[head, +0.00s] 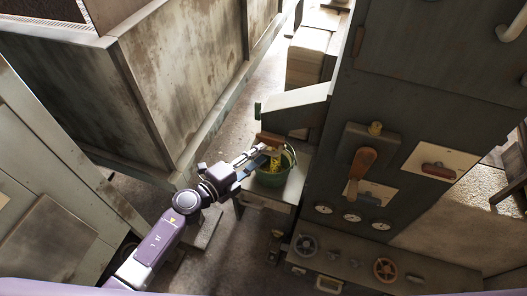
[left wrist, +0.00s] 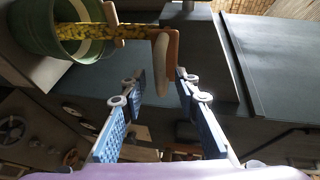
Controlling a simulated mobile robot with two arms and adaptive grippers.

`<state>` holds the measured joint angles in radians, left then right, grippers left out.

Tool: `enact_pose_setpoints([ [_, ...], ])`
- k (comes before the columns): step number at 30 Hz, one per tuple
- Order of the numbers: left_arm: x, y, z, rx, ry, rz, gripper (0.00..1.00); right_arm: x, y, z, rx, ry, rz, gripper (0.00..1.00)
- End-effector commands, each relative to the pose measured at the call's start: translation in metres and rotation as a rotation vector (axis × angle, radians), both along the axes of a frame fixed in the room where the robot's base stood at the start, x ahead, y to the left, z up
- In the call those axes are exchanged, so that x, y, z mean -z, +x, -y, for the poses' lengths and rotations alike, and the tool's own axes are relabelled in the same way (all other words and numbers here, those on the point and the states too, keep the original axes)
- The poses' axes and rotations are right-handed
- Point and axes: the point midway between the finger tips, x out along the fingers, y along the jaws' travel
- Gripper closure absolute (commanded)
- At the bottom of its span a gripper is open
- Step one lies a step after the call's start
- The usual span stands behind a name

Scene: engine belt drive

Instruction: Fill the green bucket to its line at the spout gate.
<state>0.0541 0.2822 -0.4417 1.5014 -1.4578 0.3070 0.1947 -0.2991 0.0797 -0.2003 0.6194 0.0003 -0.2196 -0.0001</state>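The green bucket (head: 272,179) stands on a small table under the spout (head: 292,99) of the dark machine. It also shows at the upper left in the left wrist view (left wrist: 38,42). Yellow material (left wrist: 85,31) runs in a stream from the spout gate into the bucket. The gate's wooden piece (left wrist: 171,38) has a pale bar hanging between my left fingertips. My left gripper (left wrist: 162,82) has blue-padded fingers, is open, and sits close around that bar without visibly gripping it. The fill line and exact level are not clear. My right gripper is not in view.
The small table (head: 285,195) adjoins the dark machine, which carries a wooden lever (head: 362,165), gauges (head: 352,217) and handwheels (head: 385,268). A large worn metal cabinet (head: 190,85) stands at the left. Stacked boxes (head: 308,55) are behind. Bare floor lies between.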

Motion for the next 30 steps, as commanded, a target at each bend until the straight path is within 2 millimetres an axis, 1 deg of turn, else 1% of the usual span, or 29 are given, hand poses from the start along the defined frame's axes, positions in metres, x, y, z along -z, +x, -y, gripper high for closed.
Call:
enact_pose_setpoints([
  [1,0.000,-0.009,-0.008,0.001,0.004,-0.002,0.71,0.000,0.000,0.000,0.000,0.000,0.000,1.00],
  [6,-0.007,-0.038,-0.031,0.003,0.004,-0.003,0.71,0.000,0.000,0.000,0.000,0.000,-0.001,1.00],
  [9,-0.011,-0.051,-0.043,0.002,0.004,-0.002,0.71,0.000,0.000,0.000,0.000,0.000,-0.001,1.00],
  [12,-0.013,-0.060,-0.051,0.001,0.002,-0.002,0.71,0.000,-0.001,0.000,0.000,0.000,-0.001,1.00],
  [18,-0.016,-0.068,-0.058,0.001,0.001,-0.002,0.71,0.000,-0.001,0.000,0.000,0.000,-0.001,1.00],
  [25,-0.016,-0.068,-0.058,0.001,0.001,0.000,0.71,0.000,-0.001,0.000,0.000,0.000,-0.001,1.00],
  [26,-0.016,-0.068,-0.058,0.001,0.001,0.000,0.73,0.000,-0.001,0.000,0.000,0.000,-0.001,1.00],
  [30,-0.021,-0.067,-0.052,0.026,0.010,0.008,0.89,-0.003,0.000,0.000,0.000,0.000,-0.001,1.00],
])
